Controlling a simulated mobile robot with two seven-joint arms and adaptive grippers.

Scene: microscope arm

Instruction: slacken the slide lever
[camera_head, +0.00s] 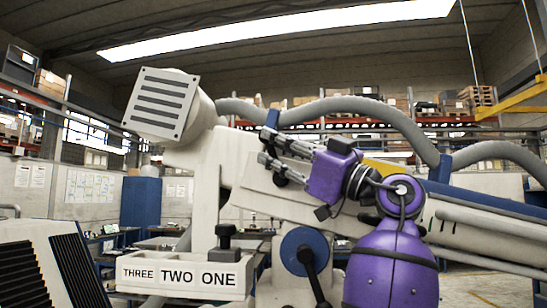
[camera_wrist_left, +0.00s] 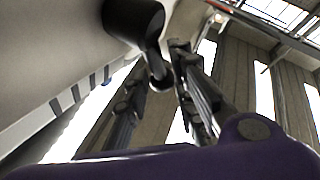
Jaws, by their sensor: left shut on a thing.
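The slide lever (camera_wrist_left: 151,45) shows in the left wrist view as a dark rod with a rounded end, coming out of a thick dark hub (camera_wrist_left: 131,17). My left gripper (camera_head: 265,146) has a purple body and grey fingers and reaches leftward along the side of the pale microscope arm (camera_head: 228,158). In the left wrist view the left gripper (camera_wrist_left: 160,70) has a finger on each side of the lever's end and is shut on it. In the head view the fingers largely hide the lever. My right gripper is not in view.
A blue disc with a black handle (camera_head: 305,243) sits below the gripper. A pale block marked THREE, TWO, ONE (camera_head: 180,275) with a dark knob (camera_head: 226,237) stands at lower left. A thick grey hose (camera_head: 360,107) arches above. A vented square head (camera_head: 160,103) is at upper left.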

